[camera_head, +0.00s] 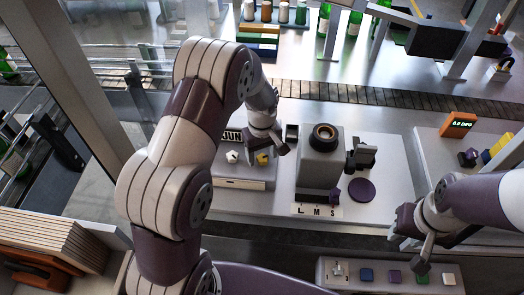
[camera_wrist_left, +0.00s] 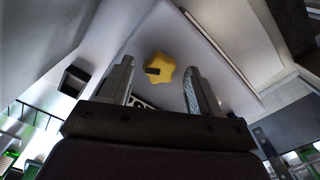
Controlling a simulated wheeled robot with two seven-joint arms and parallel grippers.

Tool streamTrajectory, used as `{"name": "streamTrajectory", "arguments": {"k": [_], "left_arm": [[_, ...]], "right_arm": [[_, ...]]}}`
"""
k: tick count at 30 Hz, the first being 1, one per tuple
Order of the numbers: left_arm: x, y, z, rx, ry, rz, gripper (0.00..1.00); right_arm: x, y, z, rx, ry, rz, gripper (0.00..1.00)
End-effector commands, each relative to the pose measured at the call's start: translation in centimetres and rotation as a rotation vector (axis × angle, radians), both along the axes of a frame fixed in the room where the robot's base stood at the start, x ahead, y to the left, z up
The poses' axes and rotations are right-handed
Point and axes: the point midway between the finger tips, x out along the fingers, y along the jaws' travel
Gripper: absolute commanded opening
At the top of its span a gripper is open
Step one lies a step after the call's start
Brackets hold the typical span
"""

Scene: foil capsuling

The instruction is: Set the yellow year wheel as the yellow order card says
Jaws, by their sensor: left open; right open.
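The yellow year wheel (camera_head: 263,159) is a small lobed knob on the grey dater box at the centre left of the bench. In the left wrist view the yellow wheel (camera_wrist_left: 159,70) shows its lobes and a dark mark, lying between and beyond the fingertips. My left gripper (camera_head: 272,140) is beside the wheel in the head view; in the wrist view its fingers (camera_wrist_left: 158,85) are open with nothing between them. My right gripper (camera_head: 415,232) is open and empty at the right, above the bench's front. I cannot make out a yellow order card.
A white knob (camera_head: 232,157) sits left of the yellow wheel, below a "JUN" sign (camera_head: 232,135). A grey machine (camera_head: 318,165) with a round dark top stands to the right, with an L M S plate (camera_head: 317,211) in front. A button strip (camera_head: 390,274) lies at the front.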

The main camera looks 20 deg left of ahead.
Motion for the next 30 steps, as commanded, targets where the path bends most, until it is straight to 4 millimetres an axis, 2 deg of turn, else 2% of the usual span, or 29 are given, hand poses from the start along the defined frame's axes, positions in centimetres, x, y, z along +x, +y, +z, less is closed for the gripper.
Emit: {"name": "streamTrajectory", "arguments": {"k": [2, 3, 8, 20, 30], "left_arm": [[0.01, 0.00, 0.00, 0.000, 0.000, 0.000, 0.62], [0.01, 0.00, 0.00, 0.000, 0.000, 0.000, 0.59], [0.01, 0.00, 0.02, 0.000, 0.000, 0.000, 0.07], [0.06, -0.02, 0.06, 0.000, 0.000, -0.060, 0.06], [0.15, -0.10, 0.09, 0.000, -0.001, -0.319, 0.06]], "right_arm": [[0.00, 0.00, -0.03, 0.000, 0.000, 0.000, 0.41], [0.00, 0.00, -0.03, 0.000, 0.000, 0.000, 0.41], [0.00, 0.00, -0.03, 0.000, 0.000, 0.000, 0.41], [0.00, 0.00, -0.09, 0.000, 0.000, 0.000, 0.41], [0.00, 0.00, -0.28, 0.000, 0.000, 0.000, 0.41]]}}
